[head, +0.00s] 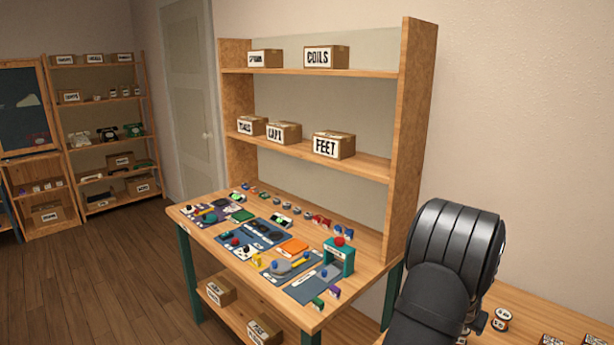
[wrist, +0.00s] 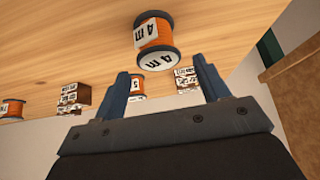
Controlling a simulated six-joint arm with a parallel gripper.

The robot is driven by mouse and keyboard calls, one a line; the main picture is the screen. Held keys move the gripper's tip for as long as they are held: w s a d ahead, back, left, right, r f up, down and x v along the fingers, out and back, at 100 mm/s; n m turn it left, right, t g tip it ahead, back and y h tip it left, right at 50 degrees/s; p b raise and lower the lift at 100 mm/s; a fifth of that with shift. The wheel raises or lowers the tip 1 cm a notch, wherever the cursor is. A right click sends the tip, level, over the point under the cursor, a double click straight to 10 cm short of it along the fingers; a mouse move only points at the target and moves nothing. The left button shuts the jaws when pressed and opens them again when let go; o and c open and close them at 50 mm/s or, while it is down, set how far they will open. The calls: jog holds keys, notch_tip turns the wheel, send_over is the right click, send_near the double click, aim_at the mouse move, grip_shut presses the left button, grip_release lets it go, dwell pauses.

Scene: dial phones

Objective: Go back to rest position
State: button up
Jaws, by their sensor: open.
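My gripper (wrist: 160,85) shows in the wrist view with its two blue-grey fingers apart and nothing between them. An orange spool marked "4 m" (wrist: 153,38) stands on a wooden surface beyond the fingertips, apart from them. In the head view a black, rounded part of my arm fills the lower right; the gripper's fingers are hidden there.
The workbench (head: 300,313) carries mats, small coloured parts and a teal stand (head: 339,258). Its shelves hold boxes marked "COILS" (head: 326,57) and "FEET" (head: 334,145). Another wooden table (head: 520,308) with small spools lies at right. More spools and dark boxes (wrist: 75,97) show in the wrist view.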

jog(key=s+d+r, duration=0.4)
jog(key=s+r, duration=0.3)
jog(key=s, duration=0.4)
jog(key=w+d+m+g, duration=0.1)
jog(key=d+m, duration=0.1)
jog(key=d, duration=1.1)
jog(key=w+d+m+g+h, duration=0.1)
jog(key=d+m, duration=0.1)
jog(key=d, duration=1.2)
jog(key=shift+w+d+f+m, duration=0.3)
jog(key=shift+w+m, duration=0.1)
jog(key=shift+o, duration=0.2)
